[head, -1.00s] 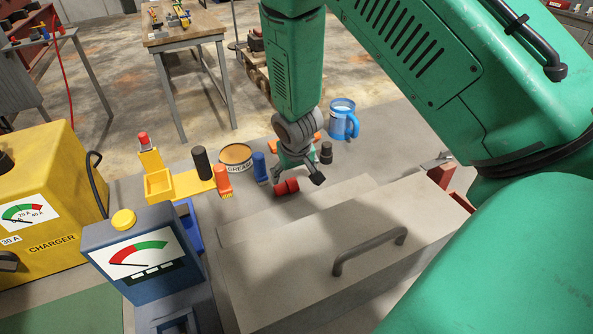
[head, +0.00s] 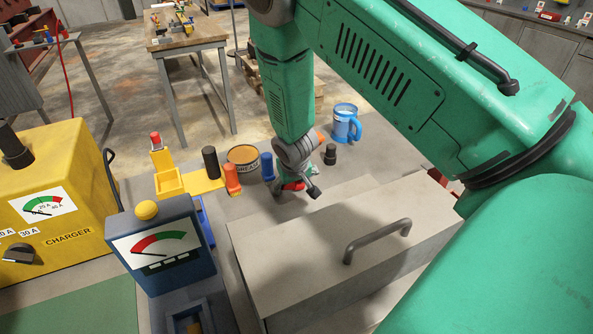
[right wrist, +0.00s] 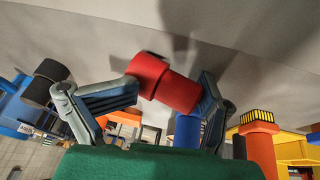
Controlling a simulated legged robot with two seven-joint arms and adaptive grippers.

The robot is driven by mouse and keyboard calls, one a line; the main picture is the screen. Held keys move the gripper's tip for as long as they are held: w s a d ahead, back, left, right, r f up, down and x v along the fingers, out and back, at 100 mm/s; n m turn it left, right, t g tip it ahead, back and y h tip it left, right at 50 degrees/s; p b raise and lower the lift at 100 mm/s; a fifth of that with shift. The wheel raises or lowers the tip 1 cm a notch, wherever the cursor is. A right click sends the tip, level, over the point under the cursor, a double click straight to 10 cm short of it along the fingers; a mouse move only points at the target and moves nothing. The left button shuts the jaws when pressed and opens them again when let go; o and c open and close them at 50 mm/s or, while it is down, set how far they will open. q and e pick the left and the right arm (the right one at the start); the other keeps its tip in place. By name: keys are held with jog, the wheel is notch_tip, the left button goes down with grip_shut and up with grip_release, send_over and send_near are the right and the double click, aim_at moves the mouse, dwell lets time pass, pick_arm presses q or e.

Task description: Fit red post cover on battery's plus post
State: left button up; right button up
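The red post cover (head: 293,186) lies on its side on the grey surface just behind the grey handled box. My right gripper (head: 300,188) is down at it, with one dark fingertip just right of the cover. In the right wrist view the red cover (right wrist: 165,83) lies between the two spread fingers of my right gripper (right wrist: 170,92). The fingers look open around it, close to its ends; firm contact cannot be made out. I cannot make out the battery or its plus post for certain. My left gripper is not in view.
The grey box (head: 300,270) with a dark handle fills the front. A blue mug (head: 343,125), a grease tin (head: 243,160), a blue cylinder (head: 267,167) and a black one (head: 330,154) stand near my gripper. The yellow charger (head: 60,200) and dark meter (head: 160,245) stand left.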

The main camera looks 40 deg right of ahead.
jog(key=shift+a+r, duration=0.2)
jog(key=shift+a, duration=0.8)
jog(key=shift+c, duration=1.4)
jog(key=shift+a+r, duration=0.1)
grip_shut()
jog(key=shift+d, duration=0.25)
jog(key=shift+s+d+f, duration=0.1)
jog(key=shift+d+f, duration=0.15)
jog(key=shift+d, duration=0.55)
jog(key=shift+s+d, duration=0.1)
jog(key=shift+d, duration=0.1)
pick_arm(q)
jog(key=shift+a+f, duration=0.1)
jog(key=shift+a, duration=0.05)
pick_arm(e)
jog(key=shift+a+f, duration=0.1)
